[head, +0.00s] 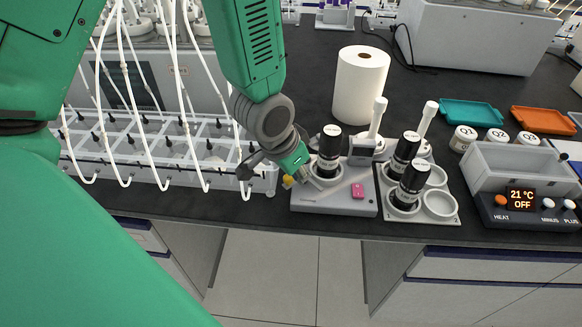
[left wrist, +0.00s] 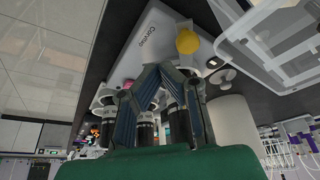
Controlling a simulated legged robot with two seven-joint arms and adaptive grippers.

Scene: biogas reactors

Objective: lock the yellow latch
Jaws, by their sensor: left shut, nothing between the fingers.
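The yellow latch (head: 288,181) shows as a small yellow knob at the left end of the grey stirrer-like base (head: 335,205). In the left wrist view the yellow knob (left wrist: 187,41) is round and sits just beyond the fingertips, on the pale base (left wrist: 150,40). My left gripper (head: 308,178) reaches down over the left part of the base, close to the right of the knob. Its fingers (left wrist: 165,75) are shut and empty. I cannot tell whether they touch the knob. My right gripper is not in view.
A holder (head: 440,205) with two more bottles is further right. A paper roll (head: 360,85) stands behind. A clear rack (head: 150,155) with white tubes lies left.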

